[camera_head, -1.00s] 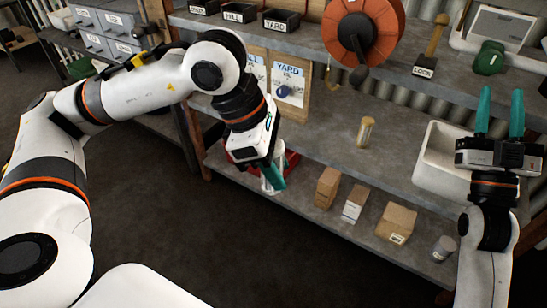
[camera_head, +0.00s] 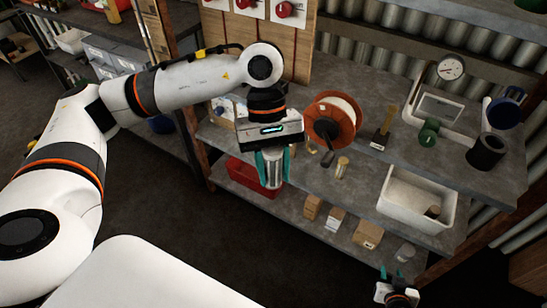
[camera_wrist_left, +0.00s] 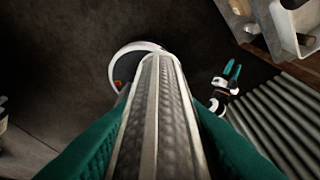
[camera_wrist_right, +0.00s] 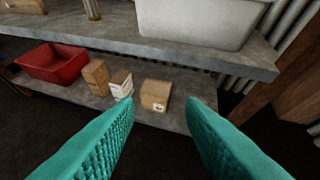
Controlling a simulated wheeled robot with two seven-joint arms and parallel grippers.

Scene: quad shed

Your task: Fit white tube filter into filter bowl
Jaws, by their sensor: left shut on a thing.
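My left gripper (camera_head: 271,180) is shut on a pale, ribbed tube with mesh sides, which looks like the white tube filter (camera_head: 271,168). The tube hangs roughly upright between the teal fingers, in front of the shelves. In the left wrist view the filter (camera_wrist_left: 158,110) runs lengthwise between both fingers. A dark blue cup (camera_head: 507,110) and an open black cylinder (camera_head: 487,153) are at the right end of the bench; I cannot tell which is the filter bowl. My right gripper (camera_head: 392,273) is low at the right, and its fingers are apart and empty in the right wrist view (camera_wrist_right: 160,105).
The bench holds an orange reel (camera_head: 331,118), an amber cylinder (camera_head: 342,167), a green part (camera_head: 428,132) and a white basin (camera_head: 388,207). The floor in front is clear.

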